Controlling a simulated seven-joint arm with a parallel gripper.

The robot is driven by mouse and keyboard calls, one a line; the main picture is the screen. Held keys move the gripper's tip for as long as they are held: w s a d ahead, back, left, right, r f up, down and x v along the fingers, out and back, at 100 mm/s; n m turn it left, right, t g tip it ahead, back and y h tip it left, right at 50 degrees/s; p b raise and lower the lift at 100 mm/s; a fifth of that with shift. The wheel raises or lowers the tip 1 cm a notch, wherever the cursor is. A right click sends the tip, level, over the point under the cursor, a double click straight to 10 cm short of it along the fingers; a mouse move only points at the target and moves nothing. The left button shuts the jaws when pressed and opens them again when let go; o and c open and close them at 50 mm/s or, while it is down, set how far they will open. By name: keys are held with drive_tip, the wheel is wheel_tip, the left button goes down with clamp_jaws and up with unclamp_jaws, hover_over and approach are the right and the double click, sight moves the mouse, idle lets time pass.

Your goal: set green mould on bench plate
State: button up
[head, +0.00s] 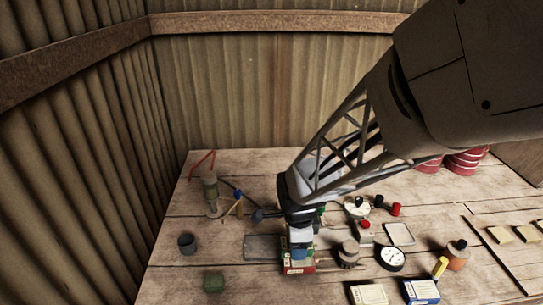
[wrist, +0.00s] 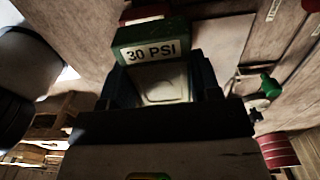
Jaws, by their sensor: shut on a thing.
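My gripper (head: 300,240) is low over the middle of the bench, its fingers pointing down. In the wrist view a green block (wrist: 125,45) with a white "30 PSI" label sits at the fingertips (wrist: 162,72); I take it as the green mould, and the jaws are shut on it. In the head view my gripper largely hides it. A pale square surface (wrist: 168,85) shows between the fingers. A flat grey plate (head: 262,248), probably the bench plate, lies just left of my gripper.
A red box (head: 298,268) stands right by my gripper. A gauge (head: 390,258), a knobbed piece (head: 348,254), and boxes (head: 421,291) crowd the right.

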drive_tip(key=w+d, duration=0.1)
drive_tip(key=w, duration=0.1)
drive_tip(key=w+d, duration=0.2)
drive_tip(key=w, duration=0.1)
drive_tip(key=w+d, duration=0.2)
drive_tip(key=w, duration=0.1)
drive_tip(key=shift+w+d+r, duration=0.1)
drive_tip(key=shift+d+r, duration=0.05)
drive_tip(key=shift+r, duration=0.15)
drive_tip(key=shift+f, duration=0.1)
drive_tip(key=shift+f, duration=3)
drive_tip(key=shift+f, duration=0.4)
drive_tip(key=o, duration=1.2)
drive_tip(key=shift+r, duration=0.1)
wheel_tip(320, 180, up, 8)
drive_tip(key=shift+f, duration=0.15)
